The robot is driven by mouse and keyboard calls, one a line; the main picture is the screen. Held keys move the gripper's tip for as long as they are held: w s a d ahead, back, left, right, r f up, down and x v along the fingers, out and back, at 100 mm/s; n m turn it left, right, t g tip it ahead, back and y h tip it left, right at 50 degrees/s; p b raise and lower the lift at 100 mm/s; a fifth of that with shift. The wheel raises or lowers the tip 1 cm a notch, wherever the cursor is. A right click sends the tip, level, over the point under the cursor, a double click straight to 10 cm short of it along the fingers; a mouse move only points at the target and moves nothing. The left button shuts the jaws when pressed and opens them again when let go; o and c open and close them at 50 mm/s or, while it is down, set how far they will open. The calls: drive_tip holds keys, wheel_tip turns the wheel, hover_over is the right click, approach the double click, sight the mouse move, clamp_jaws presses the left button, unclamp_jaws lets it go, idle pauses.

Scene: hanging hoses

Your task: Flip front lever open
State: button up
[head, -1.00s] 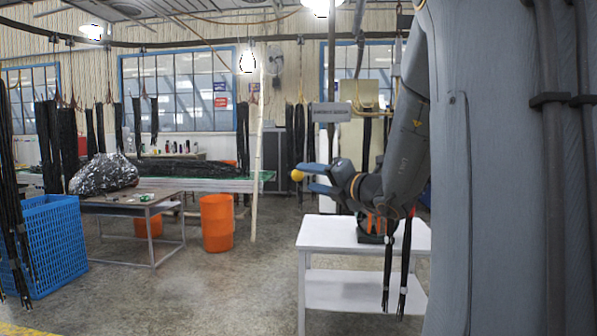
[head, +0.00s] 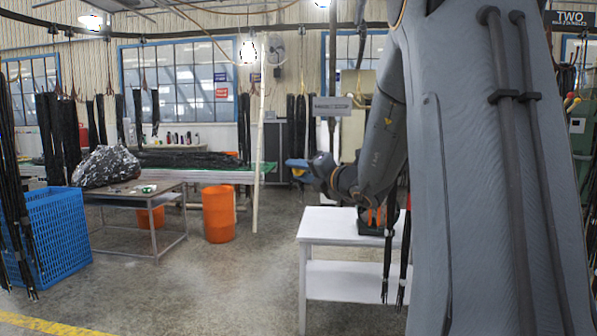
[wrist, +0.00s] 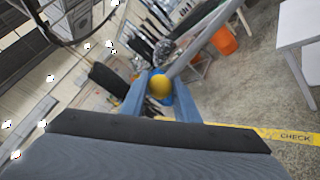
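My gripper (head: 292,163) is held out to the left in the head view, high in the air beyond the white table. In the wrist view its two blue fingers (wrist: 159,92) stand apart. A yellow ball (wrist: 160,86) shows at the fingertips there; I cannot tell whether it touches them. Knobbed levers (head: 571,99), yellow and red, show small at the right edge of the head view, far from my gripper. I cannot tell which is the front lever or how it is set; my own body hides part of that area.
A white table (head: 325,224) stands under my arm. To the left are an orange bin (head: 218,214), a metal table (head: 152,205) and a blue crate (head: 55,240). The middle floor is clear.

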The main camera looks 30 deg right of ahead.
drive_tip(key=shift+a+b+x, duration=0.2)
drive_tip(key=shift+b+x, duration=0.75)
drive_tip(key=shift+x, duration=0.95)
clamp_jaws()
drive_tip(key=o, duration=1.1)
unclamp_jaws()
drive_tip(key=shift+w, duration=0.1)
drive_tip(key=b+v, duration=0.2)
drive_tip(key=v, duration=0.6)
